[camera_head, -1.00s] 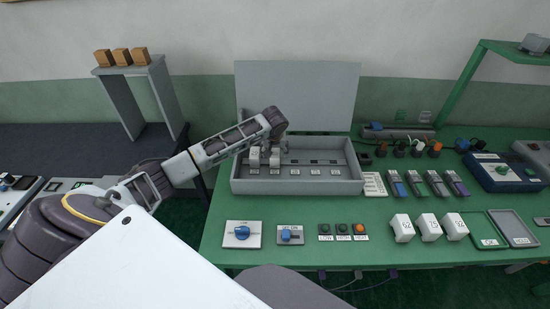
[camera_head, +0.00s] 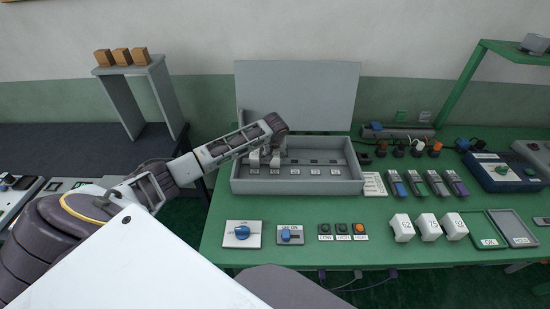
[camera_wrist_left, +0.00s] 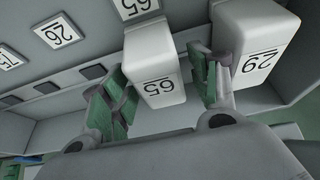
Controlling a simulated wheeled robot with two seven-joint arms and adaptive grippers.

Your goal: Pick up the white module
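Two white modules stand in the left part of the grey open box (camera_head: 345,187). My right gripper is not in view.
Number plates (camera_head: 315,171) line the box floor to the right. Several white modules (camera_head: 402,228) stand on the green table in front, beside coloured parts (camera_head: 437,184). Knobs (camera_head: 242,234) and buttons (camera_head: 342,230) lie nearer. A raised grey lid (camera_head: 300,95) stands behind the box.

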